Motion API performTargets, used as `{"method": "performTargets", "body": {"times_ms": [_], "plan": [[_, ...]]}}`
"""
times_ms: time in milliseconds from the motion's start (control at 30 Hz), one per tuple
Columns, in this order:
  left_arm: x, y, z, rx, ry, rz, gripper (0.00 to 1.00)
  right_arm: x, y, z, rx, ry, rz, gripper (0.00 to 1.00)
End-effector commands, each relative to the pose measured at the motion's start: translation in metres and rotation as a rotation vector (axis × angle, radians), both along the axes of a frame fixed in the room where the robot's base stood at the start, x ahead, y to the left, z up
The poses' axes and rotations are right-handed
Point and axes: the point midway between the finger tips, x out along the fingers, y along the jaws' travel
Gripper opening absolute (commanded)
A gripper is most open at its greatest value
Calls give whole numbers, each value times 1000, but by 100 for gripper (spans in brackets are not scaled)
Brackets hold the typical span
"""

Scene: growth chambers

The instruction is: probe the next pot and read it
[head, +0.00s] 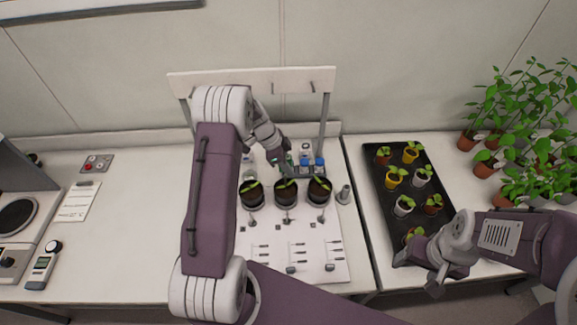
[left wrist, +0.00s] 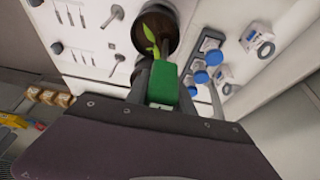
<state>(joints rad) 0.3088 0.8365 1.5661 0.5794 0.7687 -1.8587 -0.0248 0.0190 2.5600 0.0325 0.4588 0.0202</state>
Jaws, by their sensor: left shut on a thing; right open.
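Three dark pots with seedlings stand in a row on the white board: a left pot (head: 252,197), a middle pot (head: 286,198) and a right pot (head: 319,193). My left gripper (head: 290,163) is just behind and above the middle pot. In the left wrist view it is shut on a green-bodied probe (left wrist: 164,82). A soil-filled pot (left wrist: 157,27) with a seedling lies just beyond the probe there; whether the tip is in soil is hidden. My right gripper (head: 437,280) is open and empty near the front of the black tray (head: 384,213).
Blue-capped bottles (head: 319,163) stand close behind the pots. A grey cylinder (head: 343,194) stands right of them. The tray holds several small potted seedlings; taller plants (head: 510,120) fill the far right. A handheld meter (head: 43,265) lies at left. The left bench is mostly clear.

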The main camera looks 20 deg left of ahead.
Motion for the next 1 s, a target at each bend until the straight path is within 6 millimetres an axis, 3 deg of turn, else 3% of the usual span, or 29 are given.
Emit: {"method": "performTargets", "body": {"times_ms": [1000], "plan": [[0,0,-29,0,0,0,0,0,0,-32,0,0,0,67]]}}
